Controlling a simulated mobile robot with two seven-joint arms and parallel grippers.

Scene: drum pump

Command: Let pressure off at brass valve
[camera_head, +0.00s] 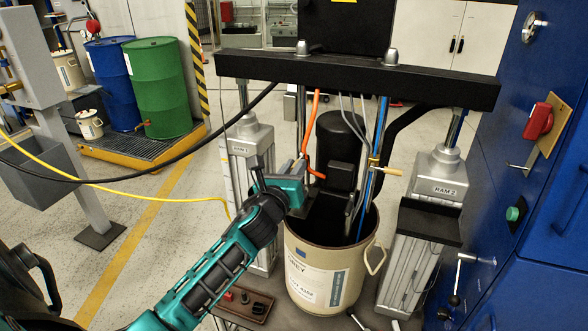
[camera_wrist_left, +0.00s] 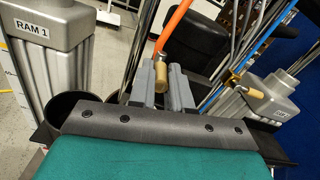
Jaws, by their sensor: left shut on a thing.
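My left gripper (camera_head: 300,172) reaches in from the left over the near-left rim of the beige drum (camera_head: 308,262). In the left wrist view its two grey fingers (camera_wrist_left: 163,82) are shut on a tan, cylinder-shaped handle (camera_wrist_left: 160,68) just below the orange hose (camera_wrist_left: 175,34). Whether the handle joins that hose is unclear. A brass valve (camera_head: 374,163) with a tan handle sits on the blue line, right of the gripper and apart from it. This valve also shows in the left wrist view (camera_wrist_left: 235,77). My right gripper is not in view.
The ram posts, RAM 1 (camera_head: 243,145) and RAM 2 (camera_head: 434,188), flank the drum. A black crossbeam (camera_head: 355,79) spans above. Several hoses and rods stand close around the gripper. Blue cabinets (camera_head: 540,240) bound the right. A yellow hose (camera_head: 120,188) crosses the left.

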